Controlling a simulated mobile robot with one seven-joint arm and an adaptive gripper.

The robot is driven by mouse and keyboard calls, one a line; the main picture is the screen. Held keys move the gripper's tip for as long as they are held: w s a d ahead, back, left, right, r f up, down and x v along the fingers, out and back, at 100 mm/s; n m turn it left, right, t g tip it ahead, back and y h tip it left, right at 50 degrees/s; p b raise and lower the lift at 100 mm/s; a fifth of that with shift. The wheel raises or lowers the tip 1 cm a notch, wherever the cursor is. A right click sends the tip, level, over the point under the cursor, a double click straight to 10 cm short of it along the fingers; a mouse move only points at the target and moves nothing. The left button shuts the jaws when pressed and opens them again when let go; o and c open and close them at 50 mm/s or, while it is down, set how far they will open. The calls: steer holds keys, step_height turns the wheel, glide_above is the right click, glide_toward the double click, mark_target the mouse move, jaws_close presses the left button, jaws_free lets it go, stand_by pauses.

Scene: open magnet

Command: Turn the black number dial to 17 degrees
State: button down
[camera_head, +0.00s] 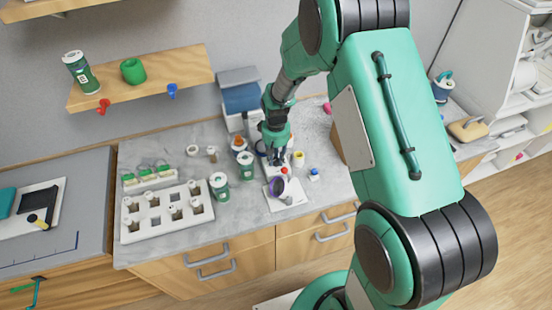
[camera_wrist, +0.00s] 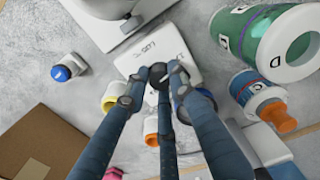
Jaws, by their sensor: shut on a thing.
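The black number dial (camera_wrist: 158,73) shows as a small dark shape between my fingertips in the wrist view. My fingers hide most of it, and its degree marks cannot be read. It is at a white panel (camera_wrist: 140,60) with dark print, part of a white device. My gripper (camera_wrist: 160,84) is shut on the dial, its fingers closing around it from the sides. In the head view my gripper (camera_head: 275,157) reaches down to the counter behind the white device (camera_head: 287,204), and the dial cannot be made out there.
A small orange-capped bottle (camera_wrist: 262,100) and yellow-ringed pieces (camera_wrist: 110,97) are near my fingers. A cardboard-brown box (camera_wrist: 45,140) stands nearby.

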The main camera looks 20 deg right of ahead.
mark_target(276, 160)
steer(key=shift+m, duration=0.5)
steer(key=c, duration=1.5)
jaws_free()
steer(key=shift+r, duration=0.15)
step_height(276, 160, up, 12)
steer(key=shift+f, duration=0.15)
